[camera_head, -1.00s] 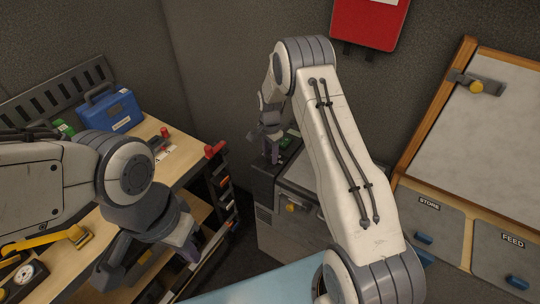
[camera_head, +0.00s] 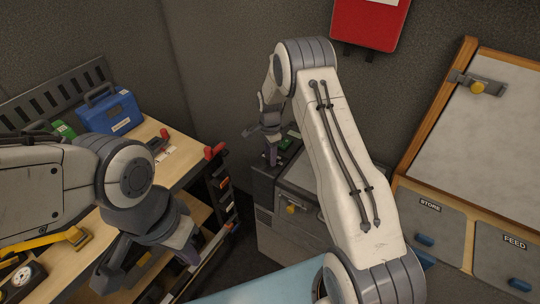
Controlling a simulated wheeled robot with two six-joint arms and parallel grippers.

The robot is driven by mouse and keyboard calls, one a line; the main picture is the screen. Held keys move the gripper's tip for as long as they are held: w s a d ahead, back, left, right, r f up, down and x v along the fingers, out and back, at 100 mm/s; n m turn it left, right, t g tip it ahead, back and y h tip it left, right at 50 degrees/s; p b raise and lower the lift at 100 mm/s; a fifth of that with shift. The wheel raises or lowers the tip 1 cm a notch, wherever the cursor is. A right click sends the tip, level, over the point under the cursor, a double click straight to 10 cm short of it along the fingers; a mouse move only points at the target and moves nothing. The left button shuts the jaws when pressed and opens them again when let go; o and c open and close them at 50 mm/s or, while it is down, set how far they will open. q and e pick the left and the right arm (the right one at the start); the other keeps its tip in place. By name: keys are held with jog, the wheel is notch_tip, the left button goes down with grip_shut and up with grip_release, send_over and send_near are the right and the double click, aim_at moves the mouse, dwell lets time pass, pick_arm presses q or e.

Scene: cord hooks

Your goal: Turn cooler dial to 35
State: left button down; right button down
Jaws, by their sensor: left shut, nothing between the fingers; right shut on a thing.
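The cooler (camera_head: 292,232) is a grey box on the floor by the back wall, with a dark control panel (camera_head: 262,185) at its top left and a yellow latch on its front. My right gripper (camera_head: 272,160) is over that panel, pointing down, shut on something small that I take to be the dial. The dial and its markings are hidden by the fingers. My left gripper (camera_head: 187,252) is shut and empty, in front of the workbench shelves, well away from the cooler.
A workbench (camera_head: 150,135) on the left holds a blue toolbox (camera_head: 110,112) and a yellow tool (camera_head: 50,240). A red box (camera_head: 368,22) hangs on the back wall. At right is a wooden cabinet with STORE (camera_head: 430,222) and FEED (camera_head: 508,255) doors.

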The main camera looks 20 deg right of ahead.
jog(key=shift+c, duration=2.2)
grip_release()
notch_tip(320, 180, up, 10)
jog(key=b, duration=0.1)
jog(key=shift+r, duration=0.25)
jog(key=shift+a, duration=0.1)
jog(key=s+a+r+n, duration=0.5)
jog(key=s+a, duration=0.2)
jog(key=a, duration=0.1)
jog(key=s+a+r+n, duration=0.5)
jog(key=s+a+n, duration=0.1)
jog(key=s+a, duration=0.1)
jog(key=s+a+n+y, duration=0.1)
jog(key=s+a+n, duration=0.1)
jog(key=s+n, duration=1.1)
jog(key=s, duration=0.9)
jog(key=shift+s+a+r, duration=0.25)
jog(key=shift+r, duration=0.15)
